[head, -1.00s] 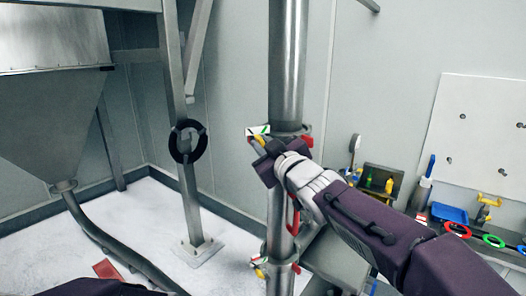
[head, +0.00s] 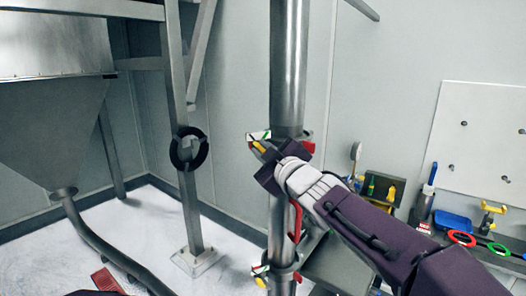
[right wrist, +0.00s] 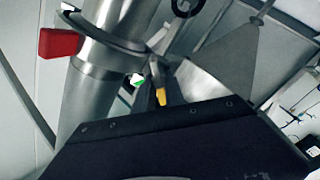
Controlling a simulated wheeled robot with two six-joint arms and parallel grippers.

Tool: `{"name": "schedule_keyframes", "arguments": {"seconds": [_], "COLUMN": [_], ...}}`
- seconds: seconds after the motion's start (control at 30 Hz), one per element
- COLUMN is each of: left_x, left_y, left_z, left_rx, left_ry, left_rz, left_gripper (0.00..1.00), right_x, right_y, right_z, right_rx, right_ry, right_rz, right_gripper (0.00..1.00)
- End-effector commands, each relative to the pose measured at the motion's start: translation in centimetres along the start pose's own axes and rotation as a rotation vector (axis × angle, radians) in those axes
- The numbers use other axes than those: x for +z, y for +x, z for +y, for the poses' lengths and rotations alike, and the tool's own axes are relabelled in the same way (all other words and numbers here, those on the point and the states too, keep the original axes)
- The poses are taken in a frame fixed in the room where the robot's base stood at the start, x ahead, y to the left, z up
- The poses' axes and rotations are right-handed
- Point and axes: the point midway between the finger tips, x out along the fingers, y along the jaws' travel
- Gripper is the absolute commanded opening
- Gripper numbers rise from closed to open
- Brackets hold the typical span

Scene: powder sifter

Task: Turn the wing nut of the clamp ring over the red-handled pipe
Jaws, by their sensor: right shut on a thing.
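The steel pipe (head: 287,60) stands upright, with a red handle (head: 296,222) on its lower part. The upper clamp ring (head: 290,134) goes around the pipe; it also shows in the right wrist view (right wrist: 112,42) with a red block beside it. My right gripper (head: 268,160) is at this ring, shut on a small yellow-tipped part, seemingly the wing nut (right wrist: 160,97). The gripper hides much of the nut in the head view. A white and green marker (head: 258,135) sits beside it. My left gripper is not in view.
A lower clamp ring (head: 280,270) is on the same pipe. A black ring (head: 189,148) hangs on a steel post to the left, near a hopper (head: 50,130). Tools and a blue dustpan (head: 452,222) are at the right wall.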

Motion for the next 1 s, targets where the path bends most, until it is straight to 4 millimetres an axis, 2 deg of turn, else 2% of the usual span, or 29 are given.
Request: {"name": "schedule_keyframes", "arguments": {"seconds": [0.07, 0.1, 0.13, 0.17, 0.47, 0.57, 0.8, 1.0], "left_x": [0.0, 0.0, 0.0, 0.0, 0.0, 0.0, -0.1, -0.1], "left_y": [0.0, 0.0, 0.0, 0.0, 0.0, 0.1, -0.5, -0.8], "left_z": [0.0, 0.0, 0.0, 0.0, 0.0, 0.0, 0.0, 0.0], "left_rx": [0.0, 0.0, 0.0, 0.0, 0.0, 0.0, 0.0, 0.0], "left_ry": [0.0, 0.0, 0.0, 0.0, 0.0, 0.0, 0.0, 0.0], "left_rz": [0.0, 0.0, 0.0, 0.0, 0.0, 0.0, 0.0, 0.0], "left_gripper": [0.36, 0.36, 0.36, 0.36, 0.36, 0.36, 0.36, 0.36], "right_x": [-0.1, -0.1, -0.1, -0.1, 0.0, -0.1, -0.2, -0.1], "right_y": [0.0, 0.0, 0.0, 0.0, -0.2, -1.5, -6.8, -8.9], "right_z": [0.1, 0.1, 0.1, 0.1, 0.0, 0.1, 0.2, 0.1], "right_rx": [0.001, 0.001, 0.001, 0.001, 0.001, 0.002, 0.003, 0.001], "right_ry": [0.0, 0.001, 0.001, 0.001, 0.001, 0.0, 0.0, 0.001], "right_rz": [0.002, 0.002, 0.002, 0.002, 0.001, 0.002, 0.002, 0.001], "right_gripper": [0.0, 0.2, 0.28, 0.3, 0.3, 0.3, 0.3, 0.3]}}
